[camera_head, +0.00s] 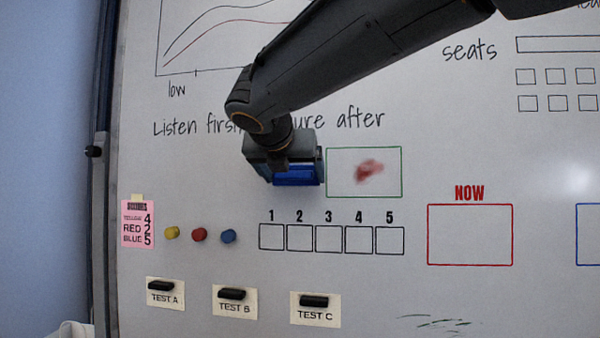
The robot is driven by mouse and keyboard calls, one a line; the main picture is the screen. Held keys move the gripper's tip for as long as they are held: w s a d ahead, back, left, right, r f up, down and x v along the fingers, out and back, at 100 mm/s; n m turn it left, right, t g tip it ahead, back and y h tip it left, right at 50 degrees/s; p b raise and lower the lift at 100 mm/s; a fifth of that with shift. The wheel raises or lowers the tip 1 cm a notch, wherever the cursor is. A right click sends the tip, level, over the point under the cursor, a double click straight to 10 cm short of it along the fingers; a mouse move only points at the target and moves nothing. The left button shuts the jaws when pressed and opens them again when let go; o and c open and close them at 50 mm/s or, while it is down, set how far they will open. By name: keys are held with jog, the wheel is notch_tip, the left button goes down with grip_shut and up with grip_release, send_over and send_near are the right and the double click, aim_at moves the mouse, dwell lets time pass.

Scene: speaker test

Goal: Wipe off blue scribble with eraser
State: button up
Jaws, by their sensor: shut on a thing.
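My gripper (284,160) is at the whiteboard (480,130), just left of a green-outlined box (401,172). It is shut on a blue eraser (297,177), whose blue side shows below the gripper. I cannot tell whether the eraser touches the board. A smeared red scribble (368,171) is inside the green box, right of the gripper. No blue scribble shows; the board directly behind my gripper and arm is hidden.
Yellow (172,233), red (199,235) and blue (228,236) round magnets sit at lower left, beside a pink note (138,226). Below are several labelled cards with black pieces, including TEST C (316,314). Dark strokes (430,322) mark the lower right.

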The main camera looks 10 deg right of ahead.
jog(key=w+a+p, duration=0.2)
jog(key=a, duration=0.4)
jog(key=shift+w+a, duration=0.2)
jog(key=shift+a, duration=0.1)
dwell(0.4)
jog(key=shift+s+p, duration=0.1)
jog(key=shift+p, duration=0.2)
jog(key=shift+s+a+p, duration=0.15)
jog(key=shift+s+a, duration=0.2)
jog(key=shift+s, duration=0.55)
jog(key=shift+s+a+p, duration=0.2)
jog(key=shift+s+a, duration=0.15)
jog(key=shift+s, duration=0.6)
jog(key=shift+s+a+p, duration=0.15)
jog(key=shift+s+a, duration=0.2)
jog(key=shift+s, duration=0.55)
jog(key=shift+s+a, duration=0.25)
jog(key=shift+s, duration=0.45)
jog(key=shift+s+a, duration=0.25)
jog(key=shift+s, duration=0.45)
